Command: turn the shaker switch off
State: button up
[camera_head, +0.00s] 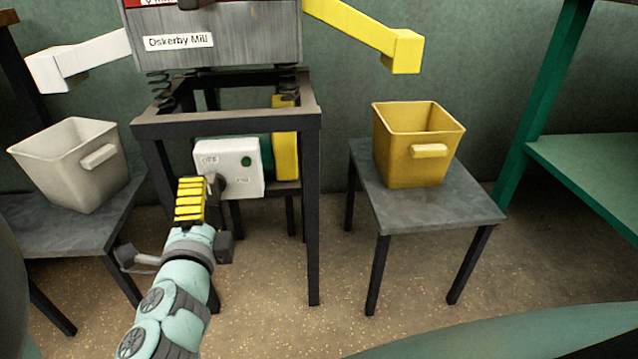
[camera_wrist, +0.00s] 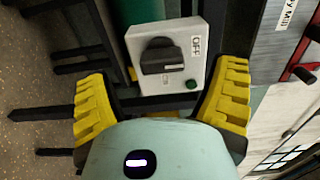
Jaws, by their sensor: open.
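The switch box (camera_head: 240,152) is a pale box on the shaker stand. The wrist view shows its face (camera_wrist: 143,40) with a dark rotary knob (camera_wrist: 153,57), an "OFF" label (camera_wrist: 195,45) and a green round lamp or button (camera_wrist: 191,84). A pale mark shows on the knob; I cannot tell surely which setting it marks. My gripper (camera_head: 205,192) is open, in front of the box's lower left, and partly hides the knob in the head view. In the wrist view its yellow-padded fingers (camera_wrist: 163,88) are spread on either side of the box, with nothing between them visibly gripped.
The grey mill (camera_head: 220,50) sits on springs above a dark frame (camera_head: 313,200). A white bin (camera_head: 65,165) stands on the left table, a yellow bin (camera_head: 395,150) on the right table (camera_head: 440,210). White and yellow chutes (camera_head: 370,35) stick out above them. A green shelf stands far right.

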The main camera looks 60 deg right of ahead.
jog(key=shift+v, duration=1.45)
jog(key=shift+r, duration=0.1)
